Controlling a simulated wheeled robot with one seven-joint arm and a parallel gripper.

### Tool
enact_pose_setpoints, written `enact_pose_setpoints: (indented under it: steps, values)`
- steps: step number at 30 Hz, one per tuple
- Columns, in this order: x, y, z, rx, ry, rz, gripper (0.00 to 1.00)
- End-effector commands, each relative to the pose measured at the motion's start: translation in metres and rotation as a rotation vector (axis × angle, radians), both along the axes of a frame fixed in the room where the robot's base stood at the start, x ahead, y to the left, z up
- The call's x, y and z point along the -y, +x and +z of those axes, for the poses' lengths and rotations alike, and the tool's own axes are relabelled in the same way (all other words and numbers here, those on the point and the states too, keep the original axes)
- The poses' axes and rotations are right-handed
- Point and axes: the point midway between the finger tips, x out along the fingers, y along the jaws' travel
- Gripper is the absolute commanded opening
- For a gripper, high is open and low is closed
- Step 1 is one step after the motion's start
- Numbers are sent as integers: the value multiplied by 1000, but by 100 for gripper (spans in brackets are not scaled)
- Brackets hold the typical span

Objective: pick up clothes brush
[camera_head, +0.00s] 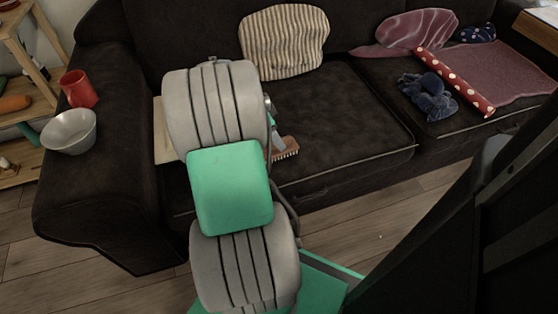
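The clothes brush (286,148) lies on the dark sofa seat near its front edge. Its brown wooden body and pale bristles show just right of my arm, and its left part is hidden behind the arm. My gripper (275,130) is mostly hidden behind my arm's links. Only a grey, metallic sliver of it shows, just above and beside the brush. I cannot tell whether its fingers are open or shut, or whether they touch the brush.
A red mug (79,89) and a metal bowl (69,132) stand on the left armrest. Seat right of the brush is clear.

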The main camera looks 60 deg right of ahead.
Motion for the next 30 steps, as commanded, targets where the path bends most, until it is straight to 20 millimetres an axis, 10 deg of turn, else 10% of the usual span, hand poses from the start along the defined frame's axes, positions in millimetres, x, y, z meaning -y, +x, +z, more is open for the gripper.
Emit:
enact_pose_setpoints:
  steps: [15, 30]
  values:
    - [19, -19, -70, 0, 1, -1, 73]
    - [19, -19, -69, 0, 1, 1, 48]
